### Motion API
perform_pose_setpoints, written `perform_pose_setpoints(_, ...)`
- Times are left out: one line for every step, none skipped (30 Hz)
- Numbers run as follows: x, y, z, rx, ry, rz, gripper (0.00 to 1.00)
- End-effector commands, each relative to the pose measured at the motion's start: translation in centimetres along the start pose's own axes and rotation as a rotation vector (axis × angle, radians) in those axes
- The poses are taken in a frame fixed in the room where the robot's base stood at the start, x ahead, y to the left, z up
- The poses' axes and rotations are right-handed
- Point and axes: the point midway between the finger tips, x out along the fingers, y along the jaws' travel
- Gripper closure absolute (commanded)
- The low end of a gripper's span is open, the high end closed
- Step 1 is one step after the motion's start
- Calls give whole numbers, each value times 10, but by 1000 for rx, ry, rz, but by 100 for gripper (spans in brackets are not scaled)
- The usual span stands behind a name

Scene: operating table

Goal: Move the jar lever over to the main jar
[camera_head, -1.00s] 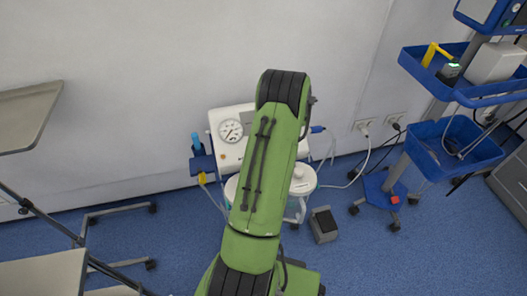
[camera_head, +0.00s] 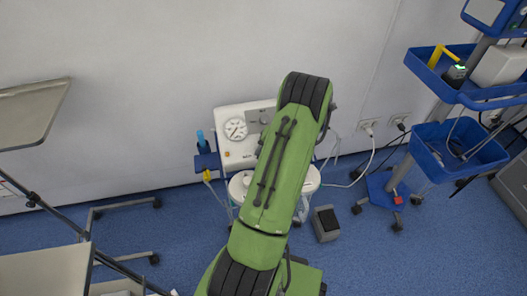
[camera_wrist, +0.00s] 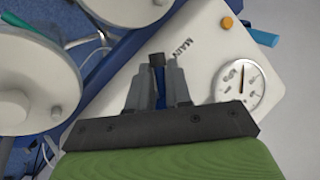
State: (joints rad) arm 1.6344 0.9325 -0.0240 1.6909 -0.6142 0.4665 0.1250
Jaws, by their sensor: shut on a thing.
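The jar lever (camera_wrist: 157,60), dark with a blue lower part, shows in the wrist view between the two grey fingers of my gripper (camera_wrist: 158,78). My gripper is shut on it. The word MAIN is printed on the white panel (camera_wrist: 200,35) just right of the lever's tip. Two white-lidded jars show in the wrist view, one at the left (camera_wrist: 30,95) and one at the top (camera_wrist: 128,8). I cannot tell which is the main jar. In the head view my green arm hides the lever and gripper.
A round gauge (camera_wrist: 240,83) and an orange knob (camera_wrist: 228,22) sit on the panel. The white suction unit (camera_head: 226,150) stands by the wall. A foot pedal (camera_head: 326,223) lies on the floor, and a blue trolley (camera_head: 440,150) stands at the right.

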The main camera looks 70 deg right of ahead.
Motion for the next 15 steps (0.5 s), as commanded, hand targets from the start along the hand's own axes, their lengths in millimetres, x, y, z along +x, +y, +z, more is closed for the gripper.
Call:
perform_pose_setpoints(0,-1,-1,-2,2,-1,100)
perform_pose_setpoints(0,-1,-1,-2,2,-1,100)
perform_pose_setpoints(0,-1,-1,-2,2,-1,80)
perform_pose_setpoints(0,-1,-1,-2,2,-1,75)
perform_pose_setpoints(0,-1,-1,-2,2,-1,70)
perform_pose_setpoints(0,-1,-1,-2,2,-1,64)
perform_pose_setpoints(0,-1,0,-2,2,-1,60)
perform_pose_setpoints(0,-1,0,-2,1,-1,56)
perform_pose_setpoints(0,-1,0,-2,1,-1,56)
perform_pose_setpoints(0,-1,0,-2,1,0,56)
perform_pose_setpoints(0,-1,0,-2,1,0,56)
perform_pose_setpoints(0,0,0,-2,1,0,56)
perform_pose_setpoints(0,0,0,-2,1,0,56)
perform_pose_setpoints(0,0,0,-2,0,0,56)
perform_pose_setpoints(0,0,0,-2,0,0,56)
